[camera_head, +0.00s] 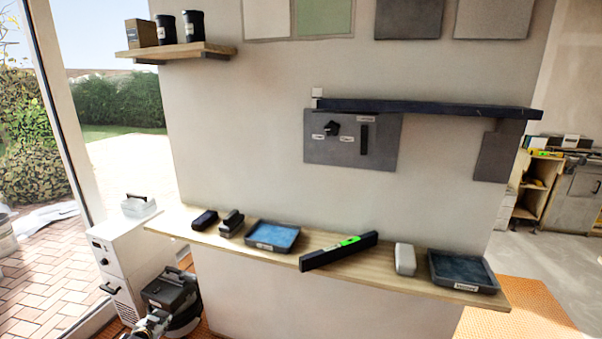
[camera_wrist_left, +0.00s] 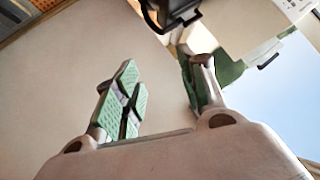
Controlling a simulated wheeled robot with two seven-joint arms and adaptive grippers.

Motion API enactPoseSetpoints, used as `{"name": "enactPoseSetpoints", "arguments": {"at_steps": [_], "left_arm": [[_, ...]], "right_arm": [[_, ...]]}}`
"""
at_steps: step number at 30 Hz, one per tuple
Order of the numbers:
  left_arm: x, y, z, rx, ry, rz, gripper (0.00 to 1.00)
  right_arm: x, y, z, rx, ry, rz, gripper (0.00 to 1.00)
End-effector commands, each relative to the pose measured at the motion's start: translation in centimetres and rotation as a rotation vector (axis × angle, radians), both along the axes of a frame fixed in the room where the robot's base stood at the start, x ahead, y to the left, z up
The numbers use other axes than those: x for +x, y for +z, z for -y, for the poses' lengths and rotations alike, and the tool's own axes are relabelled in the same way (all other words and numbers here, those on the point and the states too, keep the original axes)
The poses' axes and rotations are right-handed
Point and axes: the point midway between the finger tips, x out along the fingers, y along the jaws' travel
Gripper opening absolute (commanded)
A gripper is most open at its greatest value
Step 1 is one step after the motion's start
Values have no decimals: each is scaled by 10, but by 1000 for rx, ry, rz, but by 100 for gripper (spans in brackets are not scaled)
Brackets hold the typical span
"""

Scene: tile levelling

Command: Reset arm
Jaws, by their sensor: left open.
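My left gripper (camera_head: 150,325) shows at the bottom left of the head view, low beside the wall and below the wooden shelf (camera_head: 335,262). It is partly cut off by the frame's lower edge. In the left wrist view the left gripper (camera_wrist_left: 158,92) has its two green-padded fingers spread apart, with nothing between them. My right gripper is in neither view.
On the shelf are dark blocks (camera_head: 217,220), a blue-lined tray (camera_head: 272,236), a black level (camera_head: 338,251), a white block (camera_head: 405,259) and a dark tray (camera_head: 463,270). A white cabinet (camera_head: 125,262) and black machine (camera_head: 170,290) stand near the left gripper.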

Motion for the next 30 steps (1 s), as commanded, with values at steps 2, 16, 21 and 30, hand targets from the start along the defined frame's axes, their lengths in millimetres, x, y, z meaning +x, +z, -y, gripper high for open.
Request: {"name": "enactPoseSetpoints", "arguments": {"at_steps": [2,16,21,30], "left_arm": [[-22,-35,0,13,7,-49,41],[-165,-196,21,40,19,-319,41],[-224,-244,40,23,25,-411,41],[-336,-314,85,-41,42,-563,41]], "right_arm": [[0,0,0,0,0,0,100],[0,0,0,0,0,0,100],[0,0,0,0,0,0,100],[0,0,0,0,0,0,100]]}}
